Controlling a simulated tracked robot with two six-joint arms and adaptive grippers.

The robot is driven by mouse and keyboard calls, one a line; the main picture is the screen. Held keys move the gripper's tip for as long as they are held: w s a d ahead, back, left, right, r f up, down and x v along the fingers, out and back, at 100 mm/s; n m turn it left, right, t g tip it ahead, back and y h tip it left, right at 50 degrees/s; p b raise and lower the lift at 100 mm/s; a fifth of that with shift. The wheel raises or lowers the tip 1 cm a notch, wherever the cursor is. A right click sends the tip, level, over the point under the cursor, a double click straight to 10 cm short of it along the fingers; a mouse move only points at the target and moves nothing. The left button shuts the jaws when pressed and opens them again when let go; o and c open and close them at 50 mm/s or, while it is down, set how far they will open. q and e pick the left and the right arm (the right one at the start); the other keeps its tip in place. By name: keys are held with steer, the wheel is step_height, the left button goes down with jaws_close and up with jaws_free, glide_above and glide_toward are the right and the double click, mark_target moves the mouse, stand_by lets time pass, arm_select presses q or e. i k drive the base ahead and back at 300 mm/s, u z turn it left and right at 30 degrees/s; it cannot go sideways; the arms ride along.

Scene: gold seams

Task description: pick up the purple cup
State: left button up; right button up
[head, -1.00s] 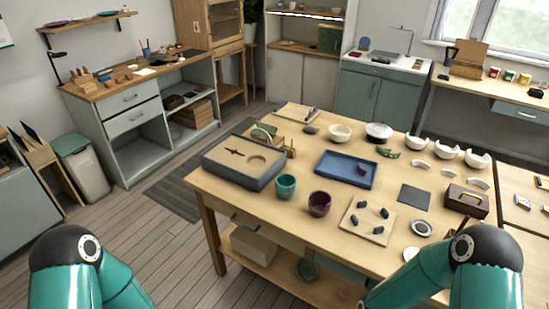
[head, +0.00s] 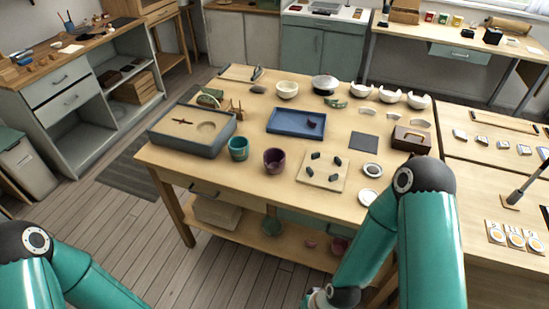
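The purple cup (head: 274,161) stands upright on the wooden table (head: 235,180), near its front edge. A teal cup (head: 238,149) stands just to its left, with a small gap between them. Nothing covers the purple cup. My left arm shows at the lower left, well away from the cup, and its gripper is out of the picture. My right arm shows at the lower right and bends down to a wrist at the bottom edge, in front of the table. The fingers of my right gripper are not visible.
A board with dark pieces (head: 323,171) lies right of the purple cup. A blue tray (head: 296,122) lies behind it and a sand tray (head: 191,128) to the left. A brown box (head: 411,140) and white bowls (head: 287,89) stand farther off. Bowls rest on the lower shelf (head: 240,233).

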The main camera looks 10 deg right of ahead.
mark_target(274, 158)
steer(key=z, duration=1.35)
steer(key=i, duration=0.1)
steer(key=u, duration=2.8)
steer(key=k, duration=1.15)
steer(key=z, duration=0.85)
steer(key=i, duration=1.65)
